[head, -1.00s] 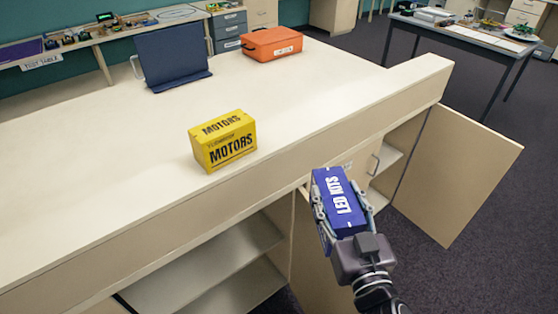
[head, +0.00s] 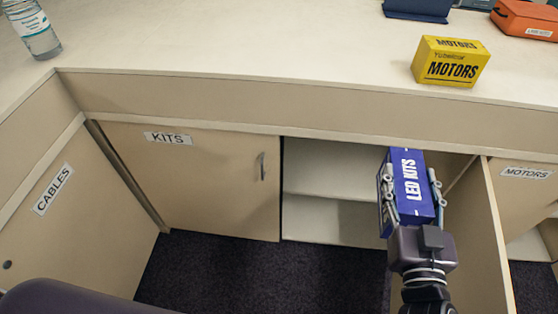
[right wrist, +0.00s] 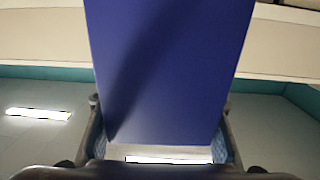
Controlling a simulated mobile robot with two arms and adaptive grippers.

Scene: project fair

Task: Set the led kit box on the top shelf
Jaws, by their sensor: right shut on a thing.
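The blue led kit box (head: 413,190), with "LED KITS" printed in white, is held between the fingers of my right gripper (head: 410,176). It is in front of the open cabinet bay, below the counter's edge. It also fills the middle of the right wrist view (right wrist: 168,70), with a finger on each side. The open bay shows an upper shelf (head: 325,178) and a lower surface (head: 335,222), both bare where visible. The box and gripper hide the bay's right part. My left gripper is not in view.
An open door (head: 490,245) stands right of my gripper. A shut door labelled KITS (head: 200,190) is left of the bay; a CABLES door (head: 70,200) is further left. On the counter (head: 240,50) are a yellow MOTORS box (head: 450,62), an orange case (head: 528,18) and a bottle (head: 33,30).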

